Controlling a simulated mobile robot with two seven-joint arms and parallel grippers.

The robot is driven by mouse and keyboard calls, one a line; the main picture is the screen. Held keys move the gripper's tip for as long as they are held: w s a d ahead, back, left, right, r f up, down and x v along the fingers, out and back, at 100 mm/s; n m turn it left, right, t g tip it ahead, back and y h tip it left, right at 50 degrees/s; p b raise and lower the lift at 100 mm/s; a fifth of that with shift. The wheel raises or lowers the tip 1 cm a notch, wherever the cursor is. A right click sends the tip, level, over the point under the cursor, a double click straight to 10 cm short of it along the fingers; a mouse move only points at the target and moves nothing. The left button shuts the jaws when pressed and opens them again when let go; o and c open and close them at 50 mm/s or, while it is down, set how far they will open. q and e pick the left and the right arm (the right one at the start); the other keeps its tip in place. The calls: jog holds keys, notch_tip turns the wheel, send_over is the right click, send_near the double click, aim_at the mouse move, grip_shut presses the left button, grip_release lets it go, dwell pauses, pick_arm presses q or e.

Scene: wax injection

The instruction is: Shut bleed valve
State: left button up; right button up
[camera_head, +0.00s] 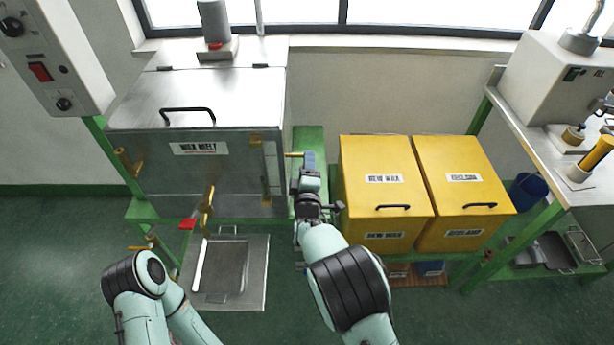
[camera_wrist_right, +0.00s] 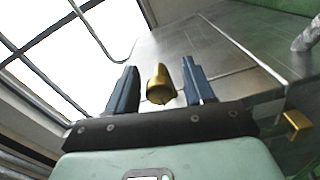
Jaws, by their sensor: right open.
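The grey metal wax melt tank (camera_head: 210,110) stands at the left. A small brass valve handle (camera_head: 294,154), which looks like the bleed valve, sticks out at its right side. My right gripper (camera_head: 308,160) is beside this handle. In the right wrist view, the rounded brass end (camera_wrist_right: 160,84) shows between the two blue fingers of the right gripper (camera_wrist_right: 162,90); a gap is visible on each side. The right gripper is open. I cannot tell the valve's exact angle. My left arm shows at the lower left; its gripper is not in view.
Two yellow bins (camera_head: 385,190) stand close to the right of my right arm. A brass tap (camera_head: 207,200) with a red lever (camera_head: 187,224) hangs at the tank's front, above a metal tray (camera_head: 257,290). Another brass fitting (camera_wrist_right: 297,125) shows in the wrist view.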

jog(key=s+b, duration=0.1)
jog(key=s, duration=1.2)
